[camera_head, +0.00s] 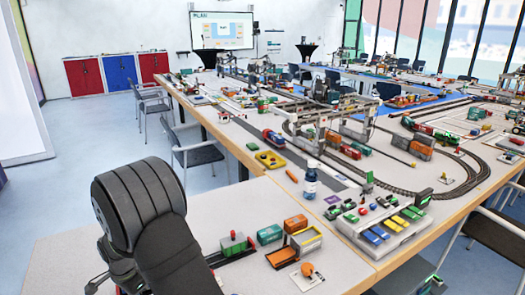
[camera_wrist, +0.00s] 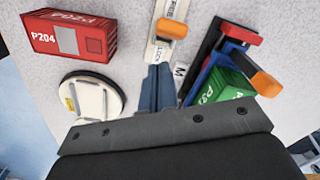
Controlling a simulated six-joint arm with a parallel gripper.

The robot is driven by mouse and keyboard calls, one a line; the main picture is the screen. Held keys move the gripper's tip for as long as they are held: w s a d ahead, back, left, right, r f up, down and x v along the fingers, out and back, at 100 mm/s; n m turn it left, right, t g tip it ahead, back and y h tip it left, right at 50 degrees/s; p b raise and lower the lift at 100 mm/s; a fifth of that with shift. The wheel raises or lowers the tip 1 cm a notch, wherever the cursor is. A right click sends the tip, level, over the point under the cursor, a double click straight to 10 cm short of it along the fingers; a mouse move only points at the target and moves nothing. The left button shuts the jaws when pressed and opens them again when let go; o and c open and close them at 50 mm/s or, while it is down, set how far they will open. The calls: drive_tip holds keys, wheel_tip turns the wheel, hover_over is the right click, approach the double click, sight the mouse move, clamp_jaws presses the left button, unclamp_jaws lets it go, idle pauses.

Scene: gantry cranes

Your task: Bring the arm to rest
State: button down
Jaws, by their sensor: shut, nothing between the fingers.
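My gripper (camera_wrist: 158,70) shows in the wrist view with its two grey-blue fingers together and nothing between them. It is over the light tabletop (camera_wrist: 125,20), beside the lower end of a white strip (camera_wrist: 158,50) with an orange knob (camera_wrist: 172,28). I cannot tell how high the fingertips are above the table. In the head view my dark arm rises at the lower left, bent over the near table (camera_head: 335,262); the gripper itself is not clearly visible there.
In the wrist view, a red container (camera_wrist: 68,40) marked P204 and a round white disc (camera_wrist: 92,100) lie left. A green container (camera_wrist: 225,88) in a blue frame stands close right. In the head view, small containers (camera_head: 270,234), a bottle (camera_head: 311,180) and model tracks (camera_head: 400,188) crowd the tables.

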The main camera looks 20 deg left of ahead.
drive_tip(key=shift+f, duration=0.6)
drive_tip(key=shift+s+a, duration=0.35)
drive_tip(key=shift+w+d, duration=0.15)
wheel_tip(320, 180, up, 7)
wheel_tip(320, 180, down, 7)
drive_tip(key=shift+f, duration=0.1)
drive_tip(key=shift+w+d, duration=0.9)
wheel_tip(320, 180, up, 11)
drive_tip(key=shift+w+d, duration=0.2)
